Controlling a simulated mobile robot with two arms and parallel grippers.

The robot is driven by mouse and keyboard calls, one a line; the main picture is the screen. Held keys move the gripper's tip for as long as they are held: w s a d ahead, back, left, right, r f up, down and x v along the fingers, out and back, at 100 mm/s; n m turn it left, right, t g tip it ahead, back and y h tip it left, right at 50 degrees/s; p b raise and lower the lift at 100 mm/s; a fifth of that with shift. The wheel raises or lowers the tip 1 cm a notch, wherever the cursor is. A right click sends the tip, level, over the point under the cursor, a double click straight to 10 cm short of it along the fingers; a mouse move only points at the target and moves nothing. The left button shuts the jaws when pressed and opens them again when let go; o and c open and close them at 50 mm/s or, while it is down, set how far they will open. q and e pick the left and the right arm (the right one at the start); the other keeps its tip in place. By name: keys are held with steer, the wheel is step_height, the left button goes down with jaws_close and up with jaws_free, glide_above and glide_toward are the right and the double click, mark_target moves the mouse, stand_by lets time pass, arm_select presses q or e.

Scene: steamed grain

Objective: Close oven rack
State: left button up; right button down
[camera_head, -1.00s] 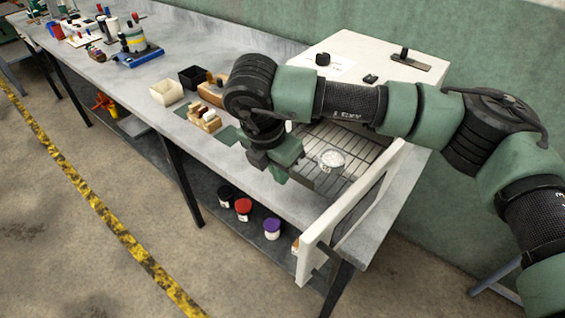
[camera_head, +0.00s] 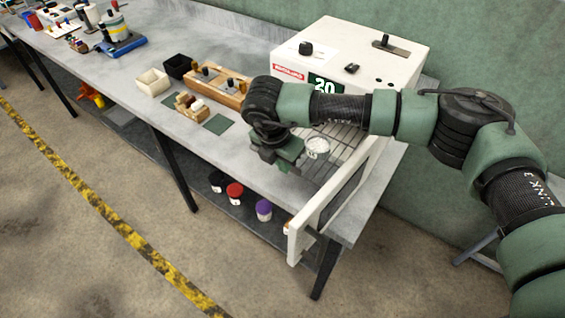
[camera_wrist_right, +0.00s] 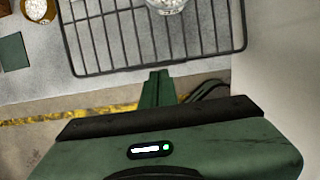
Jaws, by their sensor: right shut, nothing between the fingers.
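The wire oven rack (camera_head: 345,140) sticks out of the white oven (camera_head: 350,58) over the table. In the right wrist view the rack (camera_wrist_right: 110,45) shows its bars and rounded front corners. A clear dish of pale grain (camera_head: 317,148) stands on it, and part of it shows in the right wrist view (camera_wrist_right: 168,4). The white oven door (camera_head: 330,205) stands open at the right. My right gripper (camera_head: 290,162) is at the rack's front edge; in the right wrist view its fingers (camera_wrist_right: 158,76) are together, empty, just at the front bar. Contact is not clear. My left gripper is not in view.
On the table left of the oven stand a wooden holder (camera_head: 222,90), a white box (camera_head: 152,82), a black box (camera_head: 178,66) and a green mat (camera_head: 218,124). Jars with coloured lids (camera_head: 235,192) stand on the lower shelf.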

mark_target(310, 143)
steer(key=w+d+b, duration=0.2)
steer(key=w+b, duration=0.1)
steer(key=w+d+b, duration=0.1)
steer(key=b, duration=0.1)
steer(key=shift+w+d+f, duration=0.25)
steer(key=shift+w+f, duration=0.15)
steer(key=w+d+b, duration=0.1)
steer(key=w, duration=0.1)
steer(key=w+d+b, duration=0.2)
steer(key=w+d, duration=0.1)
steer(key=shift+w+r+b, duration=0.25)
steer(key=shift+w+b, duration=0.05)
steer(key=shift+w+d+r, duration=0.1)
steer(key=shift+w+d, duration=0.1)
steer(key=shift+r, duration=0.1)
